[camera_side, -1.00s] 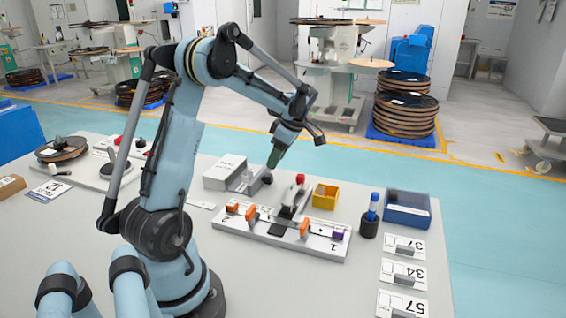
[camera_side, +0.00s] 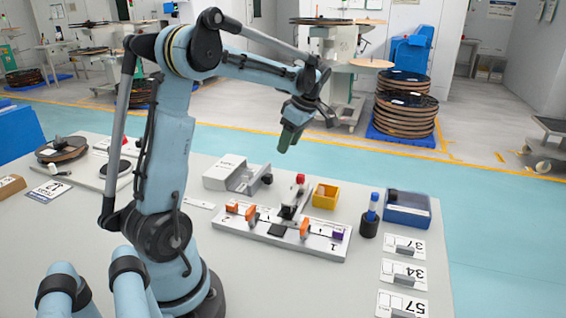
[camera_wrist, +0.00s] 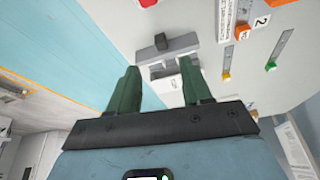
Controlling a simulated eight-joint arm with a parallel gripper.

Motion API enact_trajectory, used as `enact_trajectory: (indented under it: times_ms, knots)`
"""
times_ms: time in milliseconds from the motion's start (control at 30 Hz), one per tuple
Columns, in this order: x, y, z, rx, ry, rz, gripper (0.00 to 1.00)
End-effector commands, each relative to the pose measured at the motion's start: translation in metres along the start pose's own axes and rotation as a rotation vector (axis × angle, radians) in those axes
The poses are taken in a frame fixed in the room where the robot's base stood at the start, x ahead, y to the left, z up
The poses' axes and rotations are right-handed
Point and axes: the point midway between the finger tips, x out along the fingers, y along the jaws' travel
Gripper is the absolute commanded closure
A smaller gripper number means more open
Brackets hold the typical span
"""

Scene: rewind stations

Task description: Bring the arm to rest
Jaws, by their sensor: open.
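My gripper (camera_side: 287,144) hangs in the air above the back part of the table, over the grey block and the white fixture board. Its green fingers point down in the side view. In the wrist view my gripper (camera_wrist: 163,88) shows two green fingers apart with nothing held between them. The grey-white block with a dark knob (camera_wrist: 168,58) shows beyond the fingertips, well apart from them. My arm is raised and bent at the elbow.
On the table (camera_side: 290,285) stand a white fixture board (camera_side: 225,225) with orange parts, a grey-white box (camera_side: 225,170), a yellow bin (camera_side: 326,195), a blue tray (camera_side: 408,208), a dark cup with a blue marker (camera_side: 369,222) and number cards (camera_side: 403,273). Air around my gripper is clear.

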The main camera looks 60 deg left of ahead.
Motion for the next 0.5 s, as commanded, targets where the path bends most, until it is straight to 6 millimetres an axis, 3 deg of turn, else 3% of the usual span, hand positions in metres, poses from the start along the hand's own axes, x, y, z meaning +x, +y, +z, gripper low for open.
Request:
enact_trajectory:
  times_ms: [200, 500]
  knots:
    - [-0.037, -0.037, 0.048, 0.479, -0.070, 0.193, 0.51]
    - [-0.065, -0.102, 0.109, 1.141, -0.072, 0.516, 0.51]
